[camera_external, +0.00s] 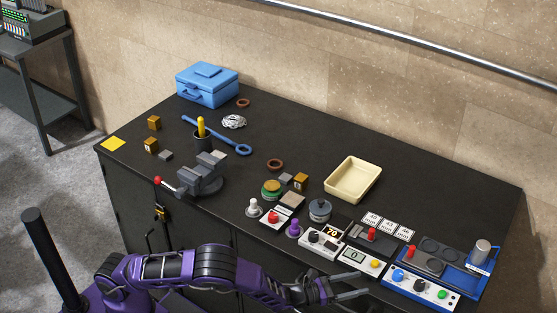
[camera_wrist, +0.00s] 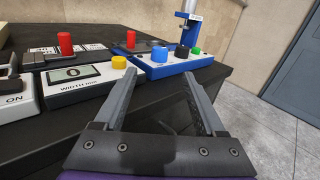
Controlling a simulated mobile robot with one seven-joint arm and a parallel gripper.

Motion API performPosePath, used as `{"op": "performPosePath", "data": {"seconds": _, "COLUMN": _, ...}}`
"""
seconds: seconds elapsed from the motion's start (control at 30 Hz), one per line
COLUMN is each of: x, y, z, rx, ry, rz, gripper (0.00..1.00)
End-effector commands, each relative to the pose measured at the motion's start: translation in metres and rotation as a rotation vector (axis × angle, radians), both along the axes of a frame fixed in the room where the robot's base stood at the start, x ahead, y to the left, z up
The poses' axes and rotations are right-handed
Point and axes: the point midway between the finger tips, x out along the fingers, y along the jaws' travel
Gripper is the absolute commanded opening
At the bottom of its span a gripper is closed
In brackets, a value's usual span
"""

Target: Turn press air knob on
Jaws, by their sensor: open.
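The blue press (camera_external: 474,284) stands at the right end of the dark bench, with a silver cylinder (camera_external: 482,252) at its back. Its white front panel carries a blue knob (camera_external: 397,275), a black knob (camera_external: 420,285) and a green knob (camera_external: 442,294). I cannot read which is the air knob. In the wrist view the blue knob (camera_wrist: 159,54), black knob (camera_wrist: 182,53) and green knob (camera_wrist: 196,51) show beyond my fingers. My gripper (camera_external: 362,284) is open and empty, in front of the bench's front edge, left of the panel and apart from it.
A white width display box (camera_external: 362,262) with a yellow button (camera_wrist: 119,62) sits left of the press. A red-handled device (camera_external: 371,234) and a cream tray (camera_external: 353,180) stand behind. A vise (camera_external: 203,178) and a blue toolbox (camera_external: 207,88) are farther left.

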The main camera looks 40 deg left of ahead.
Motion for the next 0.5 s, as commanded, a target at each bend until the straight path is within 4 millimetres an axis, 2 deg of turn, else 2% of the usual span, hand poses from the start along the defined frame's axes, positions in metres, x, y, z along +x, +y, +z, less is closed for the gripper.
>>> {"op": "performPosePath", "data": {"seconds": 0.2, "x": -0.021, "y": 0.018, "z": 0.000, "rx": 0.000, "ry": 0.000, "rz": 0.001, "gripper": 0.72}}
{"op": "performPosePath", "data": {"seconds": 0.5, "x": -0.026, "y": 0.023, "z": 0.000, "rx": -0.001, "ry": -0.001, "rz": 0.000, "gripper": 0.72}}
